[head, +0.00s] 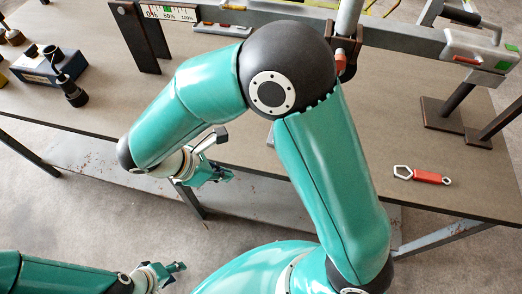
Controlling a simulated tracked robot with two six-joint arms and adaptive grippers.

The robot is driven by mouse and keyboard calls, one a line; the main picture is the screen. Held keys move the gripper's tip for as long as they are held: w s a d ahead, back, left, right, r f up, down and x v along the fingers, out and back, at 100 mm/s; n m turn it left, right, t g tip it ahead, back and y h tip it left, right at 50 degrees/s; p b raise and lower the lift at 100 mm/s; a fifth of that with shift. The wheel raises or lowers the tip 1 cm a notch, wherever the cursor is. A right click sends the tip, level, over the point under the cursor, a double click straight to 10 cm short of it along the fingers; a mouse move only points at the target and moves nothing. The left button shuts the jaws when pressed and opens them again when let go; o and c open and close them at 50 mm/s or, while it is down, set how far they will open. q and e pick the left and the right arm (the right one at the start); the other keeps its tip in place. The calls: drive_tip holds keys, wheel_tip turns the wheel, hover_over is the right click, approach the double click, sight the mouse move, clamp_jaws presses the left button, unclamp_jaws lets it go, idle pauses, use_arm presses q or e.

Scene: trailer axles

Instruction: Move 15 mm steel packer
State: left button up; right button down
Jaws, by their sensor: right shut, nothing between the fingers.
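I cannot make out a steel packer in the head view; my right arm covers a large part of the bench. My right gripper (225,177) is shut and empty, over the front edge of the bench. My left gripper (177,269) is low at the bottom left, in front of the bench and well apart from it. It is small in the picture, and I cannot tell whether its fingers are open or shut.
A brown bench (250,150) carries a grey beam (405,38) on dark stands (443,112). A red-handled spanner (424,176) lies at the right. A blue box (45,66) with black fittings stands at the left. The bench's front middle is clear.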

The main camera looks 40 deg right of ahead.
sight(268, 145)
wheel_tip(268, 145, up, 6)
drive_tip(key=w+d+n+t+h, duration=0.1)
drive_tip(key=h, duration=0.2)
drive_tip(key=b+x, duration=0.1)
drive_tip(key=x, duration=0.8)
drive_tip(key=shift+w+a+f+b, duration=0.1)
drive_tip(key=shift+w+b, duration=0.1)
drive_tip(key=shift+b, duration=0.2)
drive_tip(key=d, duration=0.3)
drive_tip(key=shift+d+f, duration=0.15)
drive_tip(key=shift+d, duration=0.5)
drive_tip(key=shift+w, duration=0.1)
